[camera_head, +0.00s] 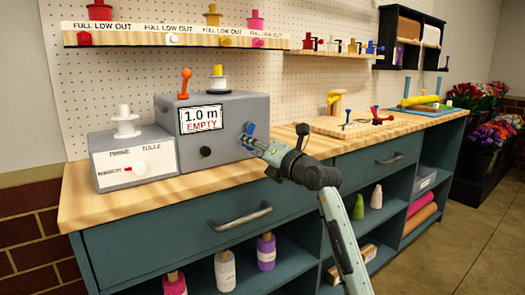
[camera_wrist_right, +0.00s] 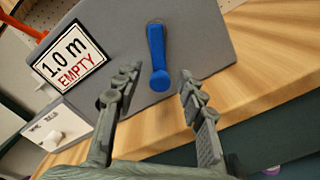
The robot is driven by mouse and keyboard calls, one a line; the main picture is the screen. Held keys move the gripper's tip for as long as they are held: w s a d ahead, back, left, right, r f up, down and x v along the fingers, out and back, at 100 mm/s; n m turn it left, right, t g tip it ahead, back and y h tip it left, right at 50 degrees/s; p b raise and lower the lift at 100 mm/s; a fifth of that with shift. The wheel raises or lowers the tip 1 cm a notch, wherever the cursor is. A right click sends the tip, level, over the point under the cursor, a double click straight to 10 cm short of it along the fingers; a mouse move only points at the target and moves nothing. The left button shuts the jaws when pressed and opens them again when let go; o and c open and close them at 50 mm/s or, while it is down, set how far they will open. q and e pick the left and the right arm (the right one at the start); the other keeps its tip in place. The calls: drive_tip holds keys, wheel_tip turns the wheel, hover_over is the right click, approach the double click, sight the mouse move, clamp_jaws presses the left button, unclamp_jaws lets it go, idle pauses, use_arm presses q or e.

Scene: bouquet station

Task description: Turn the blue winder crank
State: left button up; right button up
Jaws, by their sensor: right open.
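The blue winder crank (camera_head: 250,128) is on the right part of the front of the grey winder box (camera_head: 190,130). In the right wrist view the crank (camera_wrist_right: 156,45) shows as a blue arm with a round knob at its near end. My right gripper (camera_head: 252,147) is at the box front by the crank. In the wrist view its open fingers (camera_wrist_right: 158,84) stand on either side of the knob, with gaps to it. Nothing is held. The box sign (camera_head: 201,119) reads "1.0 m EMPTY". My left gripper is out of view.
An orange lever (camera_head: 185,82) and a spool (camera_head: 218,78) stand on the box. A smaller grey box (camera_head: 122,158) with a white spool is at its left. A wooden board (camera_head: 352,126) with small tools lies to the right. Drawer handles (camera_head: 240,216) and open shelves are below the counter.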

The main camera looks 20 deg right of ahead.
drive_tip(key=v, duration=1.1)
drive_tip(key=shift+s, duration=0.3)
drive_tip(key=shift+d, duration=0.1)
